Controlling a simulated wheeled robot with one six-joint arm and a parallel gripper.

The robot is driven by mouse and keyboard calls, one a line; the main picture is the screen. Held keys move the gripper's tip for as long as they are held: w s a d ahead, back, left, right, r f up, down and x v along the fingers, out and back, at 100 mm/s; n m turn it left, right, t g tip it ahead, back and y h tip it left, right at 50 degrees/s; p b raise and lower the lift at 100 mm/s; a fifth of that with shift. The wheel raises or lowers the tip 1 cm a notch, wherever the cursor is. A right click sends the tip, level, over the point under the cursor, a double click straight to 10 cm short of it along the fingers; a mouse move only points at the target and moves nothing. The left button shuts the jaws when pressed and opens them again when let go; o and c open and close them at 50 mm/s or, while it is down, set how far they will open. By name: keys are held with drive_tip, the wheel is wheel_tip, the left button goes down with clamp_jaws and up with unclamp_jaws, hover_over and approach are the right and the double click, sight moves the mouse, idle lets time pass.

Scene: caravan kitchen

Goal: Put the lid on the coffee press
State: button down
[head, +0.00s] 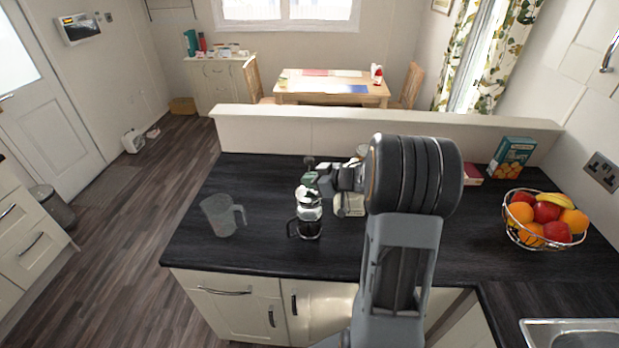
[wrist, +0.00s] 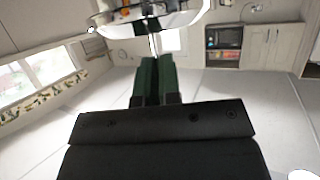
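The coffee press (head: 309,229), a glass jug with a dark handle and dark lower part, stands upright on the black worktop. Its shiny metal lid (head: 306,193) is right above or at the jug's mouth; I cannot tell whether it is seated. The jug's rim is hidden.
A translucent measuring jug (head: 221,216) stands left of the press. A cream object (head: 350,207) is close behind on the right, partly hidden by my arm. A wire fruit basket (head: 545,238) and boxes (head: 511,158) are at the right. The worktop's front is clear.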

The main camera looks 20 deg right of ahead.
sight(311, 191)
wheel_tip(311, 191, down, 2)
drive_tip(key=shift+b, duration=0.5)
drive_tip(key=shift+s+f+b, duration=0.2)
drive_tip(key=shift+f+b, duration=0.1)
drive_tip(key=shift+f, duration=0.35)
drive_tip(key=shift+w+f, duration=0.25)
drive_tip(key=shift+f, duration=0.25)
drive_tip(key=shift+s, duration=0.1)
drive_tip(key=shift+r, duration=0.1)
drive_tip(key=c, duration=1.2)
unclamp_jaws()
drive_tip(key=shift+c, duration=0.2)
drive_tip(key=b+v, duration=0.2)
drive_tip(key=v, duration=1.1)
drive_tip(key=shift+s+d, duration=0.25)
drive_tip(key=shift+r, duration=0.15)
